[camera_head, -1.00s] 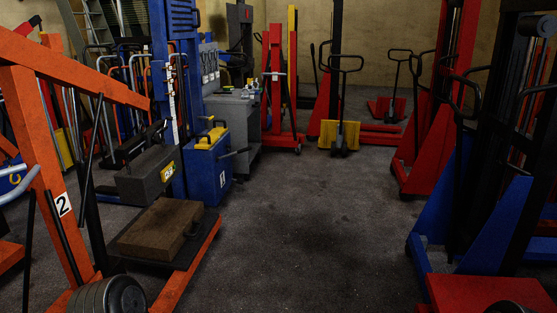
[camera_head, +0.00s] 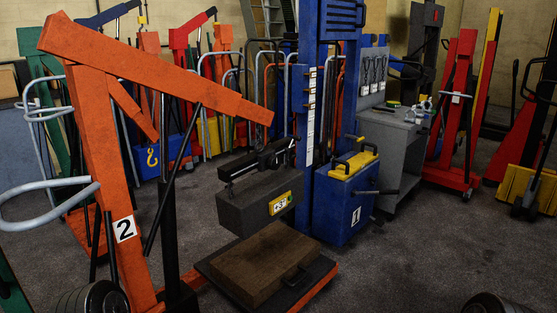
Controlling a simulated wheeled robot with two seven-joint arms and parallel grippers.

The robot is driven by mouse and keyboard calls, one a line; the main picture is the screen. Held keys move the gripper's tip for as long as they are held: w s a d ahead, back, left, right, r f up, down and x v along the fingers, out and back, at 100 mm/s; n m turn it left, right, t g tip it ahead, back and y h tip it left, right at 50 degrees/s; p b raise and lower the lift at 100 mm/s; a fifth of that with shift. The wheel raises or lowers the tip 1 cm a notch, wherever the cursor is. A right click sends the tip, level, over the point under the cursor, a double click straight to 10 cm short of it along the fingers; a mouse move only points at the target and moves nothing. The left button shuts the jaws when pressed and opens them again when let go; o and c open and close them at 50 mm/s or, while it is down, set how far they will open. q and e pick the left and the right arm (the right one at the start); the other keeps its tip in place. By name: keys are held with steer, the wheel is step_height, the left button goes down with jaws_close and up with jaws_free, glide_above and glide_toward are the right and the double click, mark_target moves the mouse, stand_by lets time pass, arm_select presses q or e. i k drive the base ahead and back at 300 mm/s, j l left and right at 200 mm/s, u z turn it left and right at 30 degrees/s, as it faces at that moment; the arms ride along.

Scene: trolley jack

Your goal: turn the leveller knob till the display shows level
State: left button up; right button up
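A grey box (camera_head: 258,200) hangs below a black load leveller (camera_head: 255,160) under the arm of an orange crane. The leveller's knob cannot be made out. The box looks slightly tilted above a brown block (camera_head: 265,264) on a dark platform with orange edges (camera_head: 318,286). Neither of my grippers is in view.
The orange crane (camera_head: 97,140) marked 2 stands at left front. A blue case (camera_head: 340,205) with a yellow top and a grey cart (camera_head: 400,150) stand right of the box. Red lifting equipment (camera_head: 455,120) stands farther back. The floor at right front is mostly clear.

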mark_target(274, 162)
steer(key=i+l+u, duration=0.2)
steer(key=i+l, duration=0.7)
steer(key=l, duration=0.15)
steer(key=i+l+u, duration=0.1)
steer(key=i+l, duration=0.6)
steer(key=l, duration=0.2)
steer(key=i+l+u, duration=0.1)
steer(key=i+l, duration=0.6)
steer(key=l, duration=0.2)
steer(key=i+l, duration=0.3)
steer(key=l, duration=0.2)
